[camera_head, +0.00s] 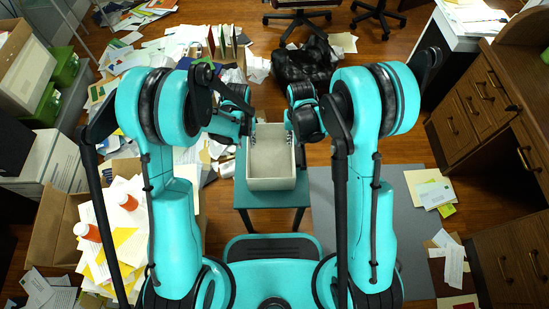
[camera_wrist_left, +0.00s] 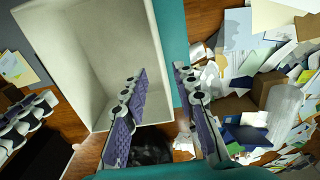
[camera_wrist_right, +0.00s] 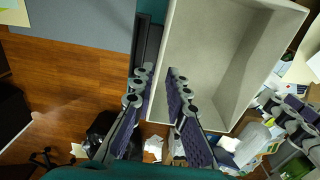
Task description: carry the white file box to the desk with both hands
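The white file box (camera_head: 271,183) is open-topped and looks empty. It stands on a small teal table (camera_head: 272,199) in front of me. My left gripper (camera_head: 247,138) is at the box's left wall, and my right gripper (camera_head: 291,138) is at its right wall. In the left wrist view, the left gripper's fingers (camera_wrist_left: 160,85) are apart, one over the box's inside and one outside its wall. In the right wrist view, the right gripper's fingers (camera_wrist_right: 158,82) are also apart, straddling the opposite wall. Contact with the walls cannot be told.
A wooden desk with drawers (camera_head: 480,95) stands at the right. Papers and folders (camera_head: 150,60) litter the floor at the left and back. A black bag (camera_head: 303,62) lies behind the table. A cardboard box of papers (camera_head: 55,225) is at the left. A grey mat (camera_head: 330,200) lies right of the table.

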